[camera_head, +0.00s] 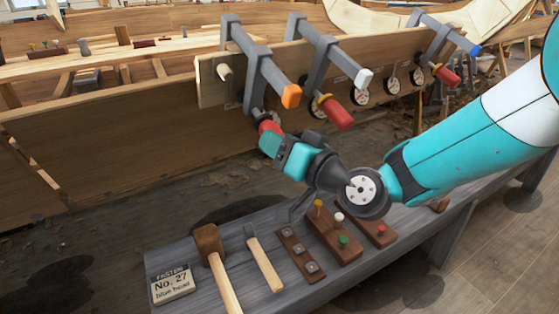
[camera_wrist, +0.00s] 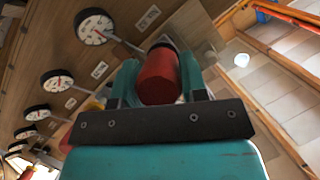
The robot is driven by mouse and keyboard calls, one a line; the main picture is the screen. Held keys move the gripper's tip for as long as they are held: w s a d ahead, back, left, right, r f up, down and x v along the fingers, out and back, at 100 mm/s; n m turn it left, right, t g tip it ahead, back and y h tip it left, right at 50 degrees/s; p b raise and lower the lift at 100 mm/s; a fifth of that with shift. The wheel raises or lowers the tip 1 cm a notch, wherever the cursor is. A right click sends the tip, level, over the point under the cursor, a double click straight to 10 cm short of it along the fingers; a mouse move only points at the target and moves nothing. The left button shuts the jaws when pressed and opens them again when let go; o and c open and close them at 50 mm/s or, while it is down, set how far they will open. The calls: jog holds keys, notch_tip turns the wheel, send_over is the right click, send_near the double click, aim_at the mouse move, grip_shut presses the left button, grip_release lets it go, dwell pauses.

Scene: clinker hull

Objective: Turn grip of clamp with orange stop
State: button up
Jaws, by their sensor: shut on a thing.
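The clamp with the orange stop (camera_head: 290,95) hangs over the plank's top edge, leftmost of the three clamps in the head view. Its red grip (camera_head: 267,126) is below the bar, mostly hidden by my gripper. My gripper (camera_head: 272,130) reaches up to it from the lower right. In the wrist view the red grip (camera_wrist: 159,76) sits between the two teal fingers of my gripper (camera_wrist: 155,85), which are shut on it.
A clamp with a white stop (camera_head: 364,78) and red grip (camera_head: 337,113) stands just right, and one with a blue stop (camera_head: 474,50) farther right. Dial gauges (camera_head: 361,92) line the plank. Below, a bench (camera_head: 180,252) holds a mallet (camera_head: 209,243), a hammer (camera_head: 262,258) and peg blocks (camera_head: 333,237).

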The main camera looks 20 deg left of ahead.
jog(key=m+g+y+b, duration=0.1)
jog(key=b, duration=0.1)
jog(key=m+y+b, duration=0.1)
jog(key=m+b, duration=0.1)
jog(key=b, duration=0.1)
jog(key=shift+f+m+g, duration=0.3)
jog(key=shift+g, duration=0.1)
jog(key=m+g+y+b, duration=0.1)
jog(key=m+b, duration=0.2)
jog(key=shift+r+m+y, duration=0.15)
jog(key=shift+m+y, duration=0.15)
jog(key=shift+y, duration=0.1)
jog(key=shift+b, duration=0.3)
jog(key=o, duration=0.9)
jog(key=shift+r, duration=0.1)
jog(key=shift+d, duration=0.1)
